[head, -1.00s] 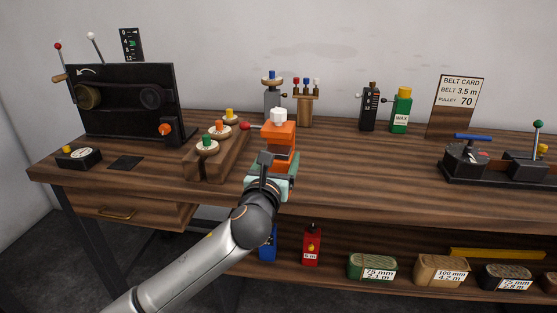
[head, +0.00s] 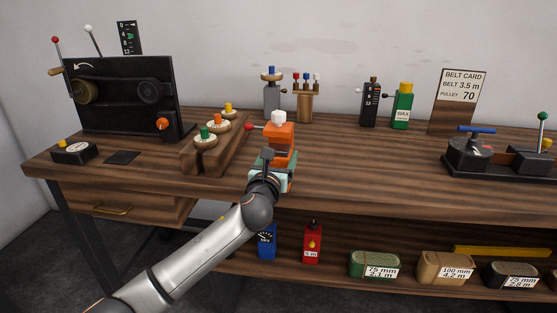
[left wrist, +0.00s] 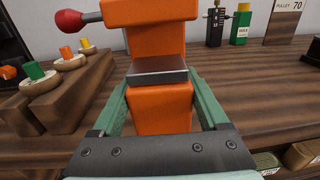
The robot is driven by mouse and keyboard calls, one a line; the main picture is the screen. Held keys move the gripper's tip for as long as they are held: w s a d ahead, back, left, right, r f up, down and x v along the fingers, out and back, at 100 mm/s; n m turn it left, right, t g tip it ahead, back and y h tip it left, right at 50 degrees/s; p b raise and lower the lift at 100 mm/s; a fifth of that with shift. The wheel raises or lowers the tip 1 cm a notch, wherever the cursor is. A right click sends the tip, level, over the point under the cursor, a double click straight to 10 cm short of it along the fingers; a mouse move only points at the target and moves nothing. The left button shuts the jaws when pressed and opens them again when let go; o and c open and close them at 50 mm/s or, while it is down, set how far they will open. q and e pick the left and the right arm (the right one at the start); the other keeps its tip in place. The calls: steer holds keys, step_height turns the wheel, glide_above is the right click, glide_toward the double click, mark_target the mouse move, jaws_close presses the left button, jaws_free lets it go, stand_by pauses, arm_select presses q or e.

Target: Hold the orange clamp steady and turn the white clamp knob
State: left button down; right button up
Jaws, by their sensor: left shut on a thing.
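The orange clamp (head: 279,134) stands upright at the front edge of the bench, and its body fills the middle of the left wrist view (left wrist: 160,108). The white clamp knob (head: 279,117) sits on its top in the head view; the left wrist view cuts it off. A red-tipped lever (left wrist: 72,20) sticks out to the left of the clamp. My left gripper (left wrist: 160,100) is shut on the clamp's lower body, one green finger along each side. In the head view my own wrist hides the lower clamp. My right gripper is in neither view.
A wooden rack (head: 216,150) with several colored-knob pulleys stands close left of the clamp. A black belt machine (head: 118,98) is farther left. A gauge post (head: 272,98) and a peg stand (head: 306,102) are behind. Bare bench top lies to the clamp's right.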

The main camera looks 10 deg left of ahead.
arm_select(q)
steer(key=shift+w+f, duration=0.25)
steer(key=shift+w, duration=0.2)
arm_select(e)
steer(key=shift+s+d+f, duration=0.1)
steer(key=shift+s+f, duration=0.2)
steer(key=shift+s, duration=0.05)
arm_select(q)
steer(key=shift+f, duration=0.15)
steer(key=shift+a+f, duration=0.1)
steer(key=shift+f, duration=0.35)
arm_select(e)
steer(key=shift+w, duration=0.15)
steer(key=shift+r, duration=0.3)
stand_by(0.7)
arm_select(q)
steer(key=shift+f, duration=0.1)
